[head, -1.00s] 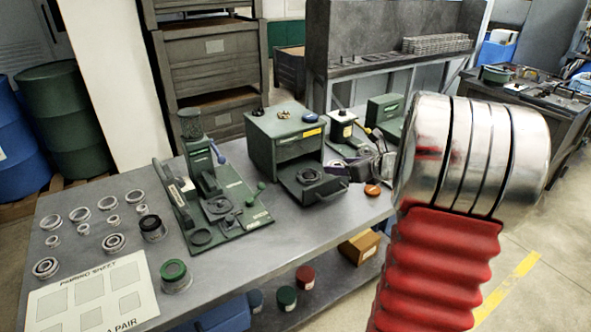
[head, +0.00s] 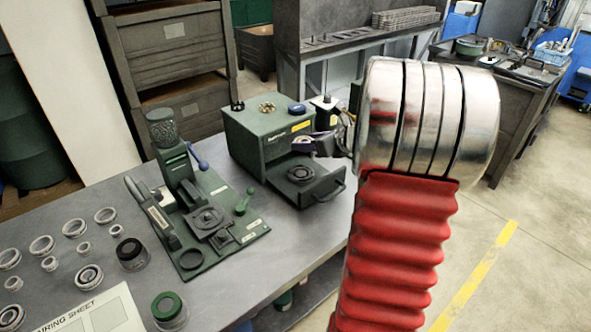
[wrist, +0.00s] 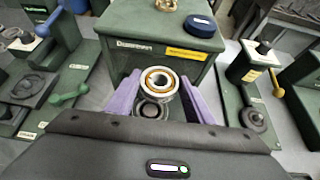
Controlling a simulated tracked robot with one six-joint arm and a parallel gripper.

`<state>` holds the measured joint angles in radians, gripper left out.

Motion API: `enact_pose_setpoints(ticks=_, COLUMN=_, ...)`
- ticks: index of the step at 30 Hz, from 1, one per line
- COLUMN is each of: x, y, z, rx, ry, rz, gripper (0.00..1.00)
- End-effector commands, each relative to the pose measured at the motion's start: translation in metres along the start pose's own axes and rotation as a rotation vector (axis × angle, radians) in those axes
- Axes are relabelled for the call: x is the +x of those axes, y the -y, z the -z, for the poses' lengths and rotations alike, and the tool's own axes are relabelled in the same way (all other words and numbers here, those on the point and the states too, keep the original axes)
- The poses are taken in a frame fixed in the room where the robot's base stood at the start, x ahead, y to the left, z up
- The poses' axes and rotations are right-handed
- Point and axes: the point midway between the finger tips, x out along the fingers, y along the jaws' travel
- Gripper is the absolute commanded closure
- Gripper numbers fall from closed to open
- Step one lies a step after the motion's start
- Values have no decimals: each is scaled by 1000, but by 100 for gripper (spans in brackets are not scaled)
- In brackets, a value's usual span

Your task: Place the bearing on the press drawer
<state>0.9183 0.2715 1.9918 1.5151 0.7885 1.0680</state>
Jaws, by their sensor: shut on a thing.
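The bearing (wrist: 160,83), a metal ring with a brassy inner band, is between the purple fingers of my gripper (wrist: 156,95) in the wrist view. My gripper is shut on it. The green press box (head: 262,132) stands on the bench with its drawer (head: 325,189) pulled out. A dark round seat (head: 300,174) lies in the drawer; it also shows in the wrist view (wrist: 152,109), partly hidden behind the bearing. In the head view my gripper (head: 312,146) is over the back right of the drawer, and the bearing is hard to make out there.
A green fixture plate (head: 205,215) with a lever press stands left of the drawer. Several loose rings and bearings (head: 88,277) lie at the bench's left. Small items, including a blue cap (head: 296,108), sit on the press box. A small green machine (wrist: 250,85) stands to the right.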

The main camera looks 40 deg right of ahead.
Motion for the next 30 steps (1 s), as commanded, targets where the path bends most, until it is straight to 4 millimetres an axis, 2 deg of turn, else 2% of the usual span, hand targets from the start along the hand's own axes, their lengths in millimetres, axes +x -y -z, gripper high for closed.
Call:
enact_pose_setpoints(ticks=9, x=11, y=-14, z=-3, rx=-14, ry=1, rz=-26, gripper=81)
enact_pose_setpoints(ticks=21, x=39, y=-17, z=44, rx=-14, ry=-1, rz=-31, gripper=81)
enact_pose_setpoints(ticks=30, x=42, y=-17, z=48, rx=-17, ry=1, rz=-31, gripper=81)
